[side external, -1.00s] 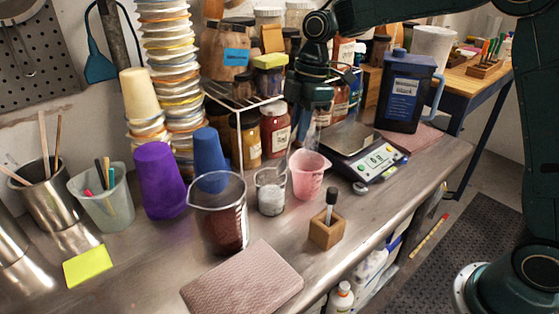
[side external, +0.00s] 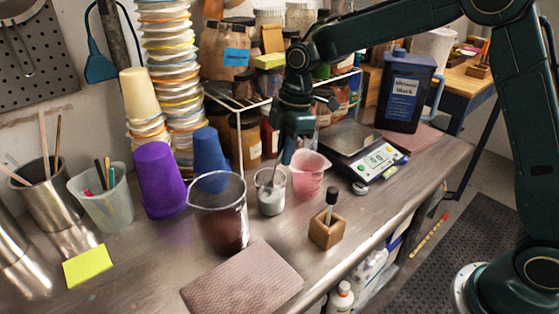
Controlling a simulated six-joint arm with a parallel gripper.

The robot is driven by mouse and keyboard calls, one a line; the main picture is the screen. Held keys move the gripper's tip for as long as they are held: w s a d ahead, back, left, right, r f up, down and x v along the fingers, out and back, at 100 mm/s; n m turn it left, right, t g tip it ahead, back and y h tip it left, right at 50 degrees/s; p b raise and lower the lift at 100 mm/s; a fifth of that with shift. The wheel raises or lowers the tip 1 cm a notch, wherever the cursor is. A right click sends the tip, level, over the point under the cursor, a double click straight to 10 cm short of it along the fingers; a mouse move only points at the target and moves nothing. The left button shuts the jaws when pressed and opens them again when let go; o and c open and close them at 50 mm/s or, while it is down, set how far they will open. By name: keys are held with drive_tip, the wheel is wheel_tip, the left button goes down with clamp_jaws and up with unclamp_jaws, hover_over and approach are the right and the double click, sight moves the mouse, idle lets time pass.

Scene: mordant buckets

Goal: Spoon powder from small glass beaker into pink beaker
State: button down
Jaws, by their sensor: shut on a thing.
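The small glass beaker (side external: 270,198) stands on the metal bench with white powder in its lower part. The pink beaker (side external: 309,178) stands just to its right, with its inside hidden from this side. My gripper (side external: 284,157) points down just above and behind the small glass beaker. It is shut on a thin spoon (side external: 272,177), which slants down into the small glass beaker. The spoon's tip is too small to make out, so I cannot tell whether it carries powder.
A large glass beaker (side external: 222,222) of dark red-brown content stands close left. A wooden block (side external: 326,233) with a dark-topped stick is in front. A scale (side external: 360,155) is at right, a wire shelf of jars (side external: 245,135) behind. A folded cloth (side external: 243,283) lies in front.

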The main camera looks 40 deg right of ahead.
sight(281, 155)
drive_tip(key=shift+w+a+f, duration=0.15)
drive_tip(key=shift+a+f, duration=0.45)
drive_tip(key=shift+f, duration=0.35)
drive_tip(key=shift+r, duration=0.15)
idle(0.5)
drive_tip(key=shift+r, duration=4.25)
drive_tip(key=shift+y, duration=0.3)
drive_tip(key=shift+r+t+y, duration=0.25)
drive_tip(key=shift+t+y, duration=0.05)
drive_tip(key=shift+y, duration=0.6)
drive_tip(key=shift+r+t+y, duration=0.2)
drive_tip(key=shift+t+y, duration=0.1)
drive_tip(key=shift+y, duration=0.6)
drive_tip(key=shift+r+t+y, duration=0.3)
drive_tip(key=shift+y, duration=0.85)
drive_tip(key=shift+r+t+y, duration=0.25)
drive_tip(key=shift+t+y, duration=0.05)
drive_tip(key=shift+y, duration=0.85)
